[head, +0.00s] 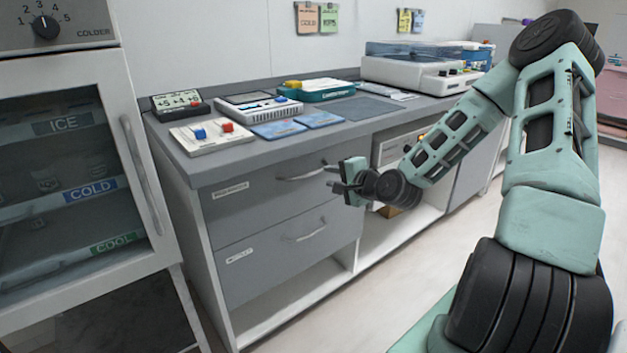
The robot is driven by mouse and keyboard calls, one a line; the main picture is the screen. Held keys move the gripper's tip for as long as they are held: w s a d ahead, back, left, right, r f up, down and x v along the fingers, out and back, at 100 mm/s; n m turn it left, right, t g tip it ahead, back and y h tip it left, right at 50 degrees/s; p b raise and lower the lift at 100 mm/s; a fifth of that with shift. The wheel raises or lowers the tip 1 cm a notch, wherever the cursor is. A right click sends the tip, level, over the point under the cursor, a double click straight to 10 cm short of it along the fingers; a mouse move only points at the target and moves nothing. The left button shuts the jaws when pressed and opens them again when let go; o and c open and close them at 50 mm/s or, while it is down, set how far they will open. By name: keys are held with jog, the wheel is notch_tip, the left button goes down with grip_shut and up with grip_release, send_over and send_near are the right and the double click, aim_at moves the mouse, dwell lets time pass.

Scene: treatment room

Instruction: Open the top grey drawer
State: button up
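The top grey drawer (255,197) is under the counter at the left end of the cabinet and looks shut. It has a label at its upper left and a curved metal bar handle (302,174) toward its right side. A second grey drawer (270,262) with a similar handle sits below it, also shut. My gripper (336,178) is just right of the top drawer's handle, in front of the drawer's right end. Its fingers point left toward the handle and appear parted, with nothing seen between them. I cannot tell whether they touch the handle.
A glass-door fridge (85,190) with a long handle stands close at the left. The grey counter (260,152) holds several small devices and blue pads. An open shelf (385,235) lies right of the drawers. The floor (375,310) in front is clear.

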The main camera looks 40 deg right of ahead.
aim_at(315, 173)
jog(key=x, duration=0.9)
jog(key=shift+b, duration=0.4)
grip_shut()
